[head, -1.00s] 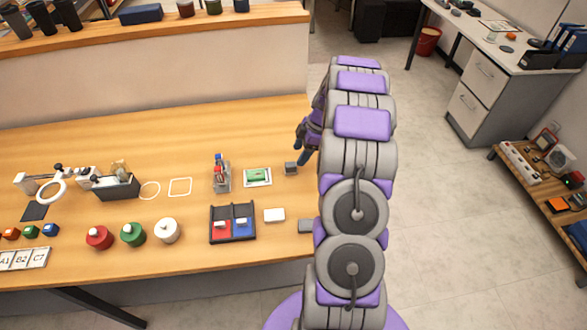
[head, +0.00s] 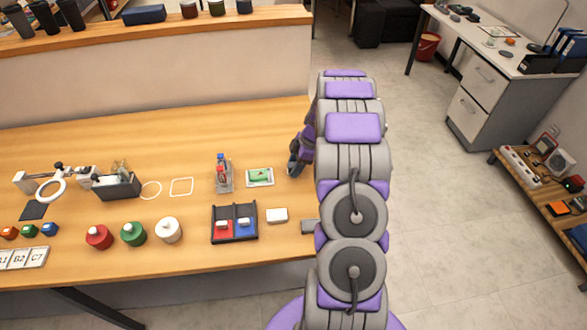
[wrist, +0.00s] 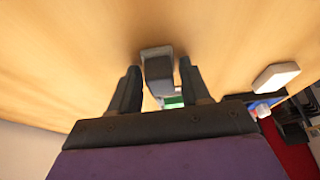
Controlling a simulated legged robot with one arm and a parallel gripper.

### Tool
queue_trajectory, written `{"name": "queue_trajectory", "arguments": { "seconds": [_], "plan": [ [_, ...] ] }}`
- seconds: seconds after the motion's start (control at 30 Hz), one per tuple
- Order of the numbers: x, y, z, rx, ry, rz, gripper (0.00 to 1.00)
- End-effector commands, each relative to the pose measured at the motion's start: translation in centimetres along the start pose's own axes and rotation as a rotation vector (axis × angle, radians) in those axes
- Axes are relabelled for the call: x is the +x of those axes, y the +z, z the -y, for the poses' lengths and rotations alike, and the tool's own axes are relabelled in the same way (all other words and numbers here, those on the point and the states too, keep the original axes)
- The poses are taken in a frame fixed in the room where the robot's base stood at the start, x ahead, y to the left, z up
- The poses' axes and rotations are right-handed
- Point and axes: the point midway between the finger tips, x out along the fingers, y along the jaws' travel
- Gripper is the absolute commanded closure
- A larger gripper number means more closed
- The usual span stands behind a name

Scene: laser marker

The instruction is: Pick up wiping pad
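A small grey block (wrist: 158,72), which looks like the wiping pad, sits on the wooden table between my fingertips in the wrist view. My gripper (head: 296,168) is low over the table's right end in the head view and hides the block there. My gripper also shows in the wrist view (wrist: 159,67), with its two dark fingers apart on either side of the block. A gap shows on both sides, so it is open and not clamped on it. Whether the fingers reach down to the tabletop is hard to tell.
Left of my gripper lies a green piece on a white card (head: 260,177), with a small upright stand (head: 223,176) beyond it. A white block (head: 277,215), a red-and-blue tray (head: 234,239) and another grey block (head: 308,227) lie nearer. The table's right edge is close.

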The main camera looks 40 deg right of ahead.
Motion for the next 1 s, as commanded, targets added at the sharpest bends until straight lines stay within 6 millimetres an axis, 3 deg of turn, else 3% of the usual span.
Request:
{"name": "queue_trajectory", "arguments": {
  "seconds": [0.07,0.4,0.77,1.0],
  "plan": [
    [0.0,0.1,0.0,0.0,-0.001,-0.001,0.61],
    [0.1,0.4,-0.2,0.001,-0.004,-0.004,0.94],
    [-0.2,0.2,-0.2,0.001,-0.005,-0.003,0.95],
    [-2.9,-1.0,-0.2,-0.001,-0.003,-0.004,0.95]
  ]
}}
